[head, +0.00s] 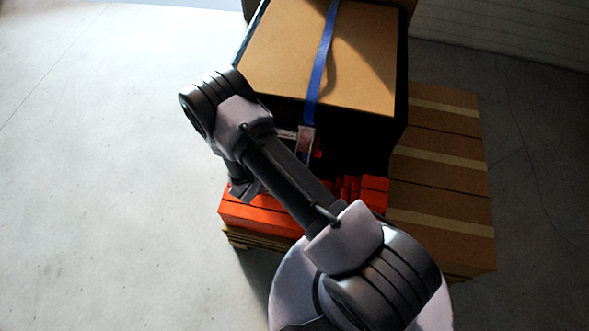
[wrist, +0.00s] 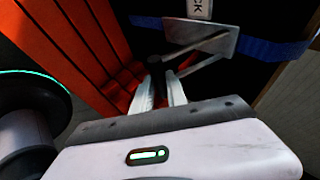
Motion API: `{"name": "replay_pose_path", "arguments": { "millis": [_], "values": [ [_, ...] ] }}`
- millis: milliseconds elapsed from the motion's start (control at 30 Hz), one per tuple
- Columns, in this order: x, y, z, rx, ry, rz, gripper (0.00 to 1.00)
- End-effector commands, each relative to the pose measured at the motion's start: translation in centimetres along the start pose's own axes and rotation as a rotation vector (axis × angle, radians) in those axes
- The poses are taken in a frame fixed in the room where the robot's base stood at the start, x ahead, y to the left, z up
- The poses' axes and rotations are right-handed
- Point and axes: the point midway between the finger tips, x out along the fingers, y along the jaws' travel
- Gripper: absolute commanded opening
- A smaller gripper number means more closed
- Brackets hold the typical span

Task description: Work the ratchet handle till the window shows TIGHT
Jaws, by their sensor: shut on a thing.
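The ratchet (wrist: 212,40) is a grey metal plate on a blue strap (wrist: 272,48). Its handle (wrist: 200,50) is a thin metal bar running left to a dark grip end. My gripper (wrist: 162,88) is shut on the handle near that end. A white label window (wrist: 198,8) above the plate shows the letters "CK"; the rest is cut off by the frame edge. In the head view, the blue strap (head: 323,60) runs down over a carton to the ratchet (head: 305,137). My arm hides the fingers and the handle there.
The strap crosses a large brown carton (head: 330,50). Orange-red slatted pieces (head: 270,212) lie in front of it, and also stand close at the left in the wrist view (wrist: 62,45). Stacked brown boxes (head: 440,180) stand at right. The grey floor (head: 90,200) at left is clear.

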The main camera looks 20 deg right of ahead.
Motion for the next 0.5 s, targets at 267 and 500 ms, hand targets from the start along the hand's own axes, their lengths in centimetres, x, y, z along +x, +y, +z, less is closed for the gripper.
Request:
{"name": "replay_pose_path", "arguments": {
  "millis": [267,500],
  "values": [
    [-0.04,-0.33,0.17,0.007,-0.002,-0.006,0.40],
    [-0.77,-0.30,0.16,0.004,-0.003,-0.005,0.40]
  ]
}}
